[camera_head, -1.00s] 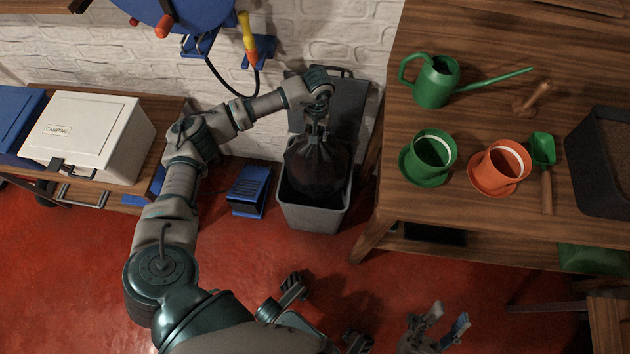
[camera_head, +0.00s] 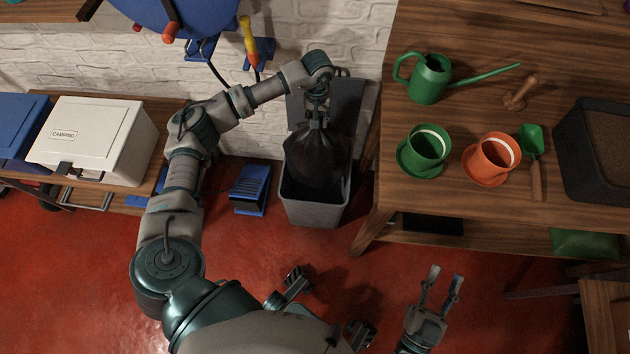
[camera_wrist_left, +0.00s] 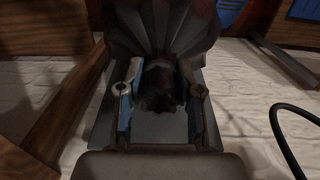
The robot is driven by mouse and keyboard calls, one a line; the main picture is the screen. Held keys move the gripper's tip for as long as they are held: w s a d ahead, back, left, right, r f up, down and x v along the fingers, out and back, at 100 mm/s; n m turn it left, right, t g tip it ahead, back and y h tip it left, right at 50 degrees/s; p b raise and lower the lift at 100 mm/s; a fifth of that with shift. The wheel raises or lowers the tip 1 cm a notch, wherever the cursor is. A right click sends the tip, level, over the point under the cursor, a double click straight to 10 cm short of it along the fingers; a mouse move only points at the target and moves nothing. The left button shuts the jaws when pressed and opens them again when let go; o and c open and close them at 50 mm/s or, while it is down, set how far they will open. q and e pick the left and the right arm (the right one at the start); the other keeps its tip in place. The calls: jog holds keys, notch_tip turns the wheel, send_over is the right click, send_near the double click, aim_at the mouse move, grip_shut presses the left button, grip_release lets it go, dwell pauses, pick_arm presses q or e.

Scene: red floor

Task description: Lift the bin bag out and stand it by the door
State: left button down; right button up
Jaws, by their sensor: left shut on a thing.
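The black bin bag (camera_head: 317,156) hangs by its gathered neck from my left gripper (camera_head: 317,120), which is shut on it. The bag's lower part is at the mouth of the grey bin (camera_head: 312,212), over its back part, and I cannot tell whether its bottom clears the rim. The bin's lid (camera_head: 344,103) stands open behind it. In the left wrist view the bag (camera_wrist_left: 165,30) spreads out beyond the gripper (camera_wrist_left: 160,95), its gathered top between the two fingers. My right gripper (camera_head: 441,290) is open and empty above the red floor. No door is clearly in view.
A wooden bench (camera_head: 480,215) stands right of the bin, with a green watering can (camera_head: 430,78), a green pot (camera_head: 428,146) and an orange pot (camera_head: 492,158) on it. A blue pedal (camera_head: 250,188) lies left of the bin. Red floor (camera_head: 240,255) in front is clear.

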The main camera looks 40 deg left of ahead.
pick_arm(q)
notch_tip(320, 180, up, 4)
jog(key=shift+f+p, duration=0.25)
jog(key=shift+p, duration=0.35)
jog(key=shift+r+p, duration=0.55)
jog(key=shift+r, duration=0.55)
jog(key=shift+r+p, duration=0.55)
jog(key=shift+r, duration=0.5)
jog(key=shift+r+p, duration=0.45)
jog(key=shift+r, duration=0.45)
pick_arm(e)
notch_tip(320, 180, down, 10)
jog(key=s+d+g+h, duration=0.1)
jog(key=d+g+h, duration=0.1)
jog(key=g, duration=0.6)
jog(key=shift+s+f+g, duration=0.15)
jog(key=shift+s+g, duration=0.2)
jog(key=shift+g, duration=0.05)
jog(key=shift+w+a+f, duration=0.1)
jog(key=shift+w, duration=0.05)
